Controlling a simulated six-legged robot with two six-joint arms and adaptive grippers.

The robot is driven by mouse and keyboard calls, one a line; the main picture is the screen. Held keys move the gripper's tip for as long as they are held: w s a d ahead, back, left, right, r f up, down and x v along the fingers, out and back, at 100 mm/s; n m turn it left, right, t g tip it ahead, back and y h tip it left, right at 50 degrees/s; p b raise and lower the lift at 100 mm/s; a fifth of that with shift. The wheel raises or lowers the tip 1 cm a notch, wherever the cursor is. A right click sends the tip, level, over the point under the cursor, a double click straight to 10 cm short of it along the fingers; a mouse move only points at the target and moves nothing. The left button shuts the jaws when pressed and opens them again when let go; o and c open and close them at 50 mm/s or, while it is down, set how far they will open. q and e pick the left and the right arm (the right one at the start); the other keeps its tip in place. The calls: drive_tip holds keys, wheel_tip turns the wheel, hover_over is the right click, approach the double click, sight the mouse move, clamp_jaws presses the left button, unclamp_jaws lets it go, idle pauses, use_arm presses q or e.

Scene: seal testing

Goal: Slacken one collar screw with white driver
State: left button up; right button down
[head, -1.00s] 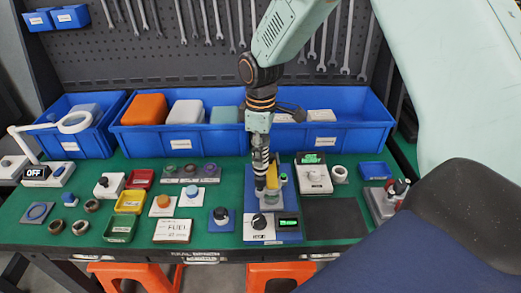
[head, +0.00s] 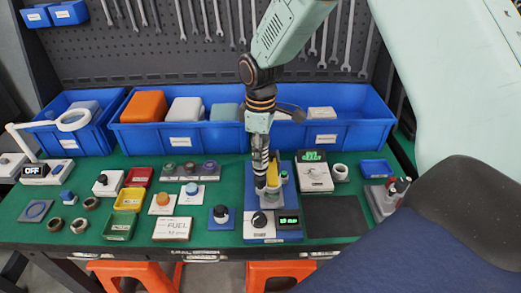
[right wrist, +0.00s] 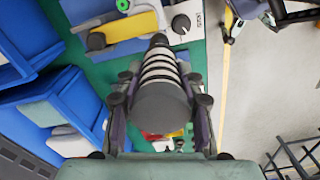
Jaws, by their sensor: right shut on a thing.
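My right gripper (head: 259,148) points down over the blue-based test station (head: 285,237) and is shut on a white driver with dark bands (head: 260,168). In the right wrist view the driver's striped shaft (right wrist: 160,70) lies between the fingers, its dark grey butt end towards the camera. The driver's lower end is beside the station's yellow part (head: 273,172). The grey round body (head: 271,198) under it is partly hidden. I cannot make out the collar screws or whether the driver tip touches one. My left gripper is not in view.
The station has a black knob (head: 259,219) and a lit green display (head: 289,220). A white meter (head: 314,175) stands close on its right, a blue-based knob unit (head: 221,216) on its left. Blue bins (head: 180,142) line the back. The dark mat (head: 335,216) is bare.

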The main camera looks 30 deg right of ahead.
drive_tip(key=shift+s+f, duration=0.1)
drive_tip(key=shift+f, duration=0.3)
idle(0.3)
drive_tip(key=shift+s+a+f, duration=0.1)
drive_tip(key=shift+s, duration=0.05)
idle(0.7)
idle(1.4)
